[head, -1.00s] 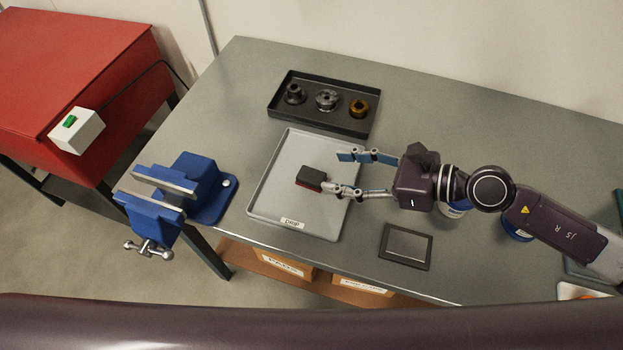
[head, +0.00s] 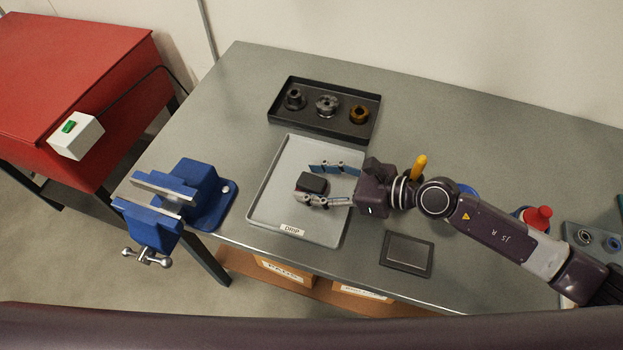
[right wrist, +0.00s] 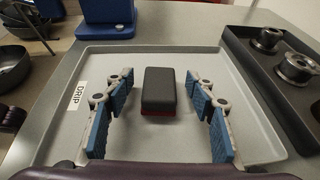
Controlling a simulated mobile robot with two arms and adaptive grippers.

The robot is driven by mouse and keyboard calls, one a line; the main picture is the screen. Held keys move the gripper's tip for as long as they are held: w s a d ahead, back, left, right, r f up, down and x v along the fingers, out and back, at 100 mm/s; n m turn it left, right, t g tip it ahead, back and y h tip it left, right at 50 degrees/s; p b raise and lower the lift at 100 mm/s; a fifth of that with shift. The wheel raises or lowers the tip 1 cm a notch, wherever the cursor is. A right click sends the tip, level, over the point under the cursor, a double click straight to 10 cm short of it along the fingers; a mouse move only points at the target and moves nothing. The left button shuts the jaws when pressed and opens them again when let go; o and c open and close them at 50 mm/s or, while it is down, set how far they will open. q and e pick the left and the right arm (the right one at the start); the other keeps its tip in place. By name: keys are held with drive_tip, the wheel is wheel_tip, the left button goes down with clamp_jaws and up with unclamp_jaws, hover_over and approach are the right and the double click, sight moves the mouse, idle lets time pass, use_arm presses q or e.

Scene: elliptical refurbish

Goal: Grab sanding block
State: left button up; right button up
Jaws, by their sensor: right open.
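The sanding block (head: 312,183) is a small black block with a red underside, lying in the grey drip tray (head: 270,207). In the right wrist view the block (right wrist: 158,91) sits midway across the picture, between and just beyond the two blue-padded fingers. My right gripper (head: 318,184) is open, low over the tray, with its fingertips on either side of the block. No finger visibly touches it in the right wrist view, where the gripper (right wrist: 160,98) shows a gap on both sides. My left gripper is not in view.
A black tray (head: 323,131) with several metal parts stands behind the drip tray. A blue vise (head: 185,195) is at the bench's left edge. A dark flat plate (head: 406,254) lies to the right front. A red machine (head: 70,80) stands at far left.

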drive_tip(key=shift+w+a+f, duration=0.15)
drive_tip(key=shift+a, duration=0.15)
drive_tip(key=shift+c, duration=0.5)
drive_tip(key=c, duration=1.1)
drive_tip(key=shift+c, duration=0.2)
